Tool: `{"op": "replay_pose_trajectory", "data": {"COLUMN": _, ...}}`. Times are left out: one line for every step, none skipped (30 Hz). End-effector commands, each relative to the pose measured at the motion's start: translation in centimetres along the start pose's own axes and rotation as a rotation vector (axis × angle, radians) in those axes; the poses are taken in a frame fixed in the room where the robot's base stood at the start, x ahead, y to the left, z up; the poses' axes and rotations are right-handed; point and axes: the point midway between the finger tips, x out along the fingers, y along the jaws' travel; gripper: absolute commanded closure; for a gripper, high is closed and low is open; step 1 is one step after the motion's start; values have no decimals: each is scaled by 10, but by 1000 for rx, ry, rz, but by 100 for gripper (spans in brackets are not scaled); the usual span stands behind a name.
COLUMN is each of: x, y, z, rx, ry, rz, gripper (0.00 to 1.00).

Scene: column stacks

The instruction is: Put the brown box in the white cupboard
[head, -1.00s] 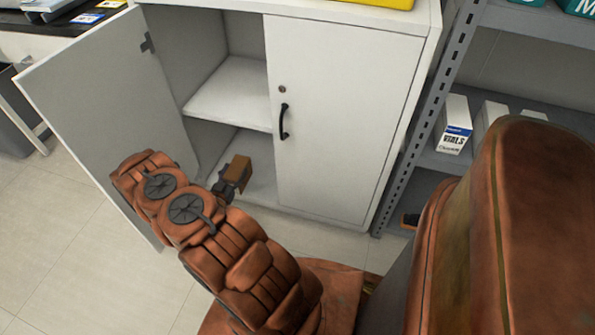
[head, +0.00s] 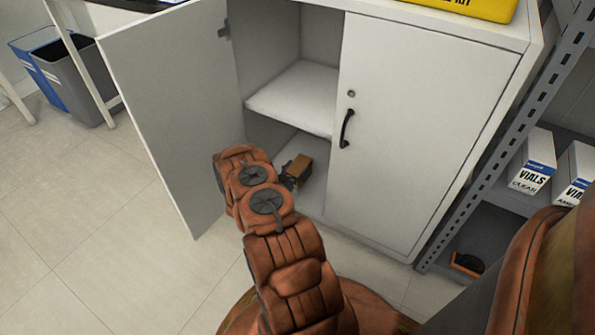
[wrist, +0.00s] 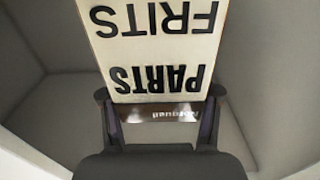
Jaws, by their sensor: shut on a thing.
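The white cupboard (head: 425,125) stands ahead with its left door (head: 170,100) swung open and its right door closed. One shelf (head: 292,97) divides the open side. My gripper (head: 288,178) is shut on the brown box (head: 299,165) at the lower compartment, below the shelf. In the wrist view the box (wrist: 150,50) shows a pale label with upside-down black lettering, between the fingers of my gripper (wrist: 160,103). Grey cupboard walls surround it there. I cannot tell whether the box touches the compartment floor. My arm hides part of the opening.
A yellow case (head: 470,8) sits on top of the cupboard. A grey metal rack (head: 495,215) with white vial boxes (head: 533,171) stands close on the right. Grey and blue bins (head: 75,85) stand at the far left. The tiled floor at left is clear.

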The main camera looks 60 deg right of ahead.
Motion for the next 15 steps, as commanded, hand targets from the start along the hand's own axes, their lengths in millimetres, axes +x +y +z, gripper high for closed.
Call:
{"op": "replay_pose_trajectory", "data": {"x": 10, "y": -4, "z": 4, "rx": 6, "ry": 3, "rz": 4, "gripper": 81}}
{"op": "replay_pose_trajectory", "data": {"x": 15, "y": -7, "z": 5, "rx": 4, "ry": 1, "rz": 4, "gripper": 81}}
{"op": "replay_pose_trajectory", "data": {"x": 20, "y": -10, "z": 6, "rx": 3, "ry": -1, "rz": 3, "gripper": 81}}
{"op": "replay_pose_trajectory", "data": {"x": 24, "y": -13, "z": 6, "rx": 2, "ry": -1, "rz": 3, "gripper": 81}}
{"op": "replay_pose_trajectory", "data": {"x": 27, "y": -15, "z": 6, "rx": 3, "ry": -1, "rz": 2, "gripper": 81}}
{"op": "replay_pose_trajectory", "data": {"x": 30, "y": -18, "z": 6, "rx": 2, "ry": -1, "rz": 1, "gripper": 81}}
{"op": "replay_pose_trajectory", "data": {"x": 32, "y": -20, "z": 6, "rx": 3, "ry": 0, "rz": 1, "gripper": 81}}
{"op": "replay_pose_trajectory", "data": {"x": 34, "y": -21, "z": 5, "rx": 3, "ry": 0, "rz": 0, "gripper": 81}}
{"op": "replay_pose_trajectory", "data": {"x": 36, "y": -22, "z": 5, "rx": 2, "ry": 0, "rz": 1, "gripper": 81}}
{"op": "replay_pose_trajectory", "data": {"x": 37, "y": -22, "z": 5, "rx": 2, "ry": 0, "rz": 1, "gripper": 81}}
{"op": "replay_pose_trajectory", "data": {"x": 38, "y": -23, "z": 5, "rx": 1, "ry": 0, "rz": 1, "gripper": 81}}
{"op": "replay_pose_trajectory", "data": {"x": 40, "y": -24, "z": 5, "rx": 1, "ry": 0, "rz": 1, "gripper": 81}}
{"op": "replay_pose_trajectory", "data": {"x": 41, "y": -24, "z": 6, "rx": 1, "ry": 0, "rz": 1, "gripper": 81}}
{"op": "replay_pose_trajectory", "data": {"x": 43, "y": -26, "z": 6, "rx": 1, "ry": 1, "rz": 2, "gripper": 81}}
{"op": "replay_pose_trajectory", "data": {"x": 45, "y": -27, "z": 10, "rx": 1, "ry": 0, "rz": 2, "gripper": 81}}
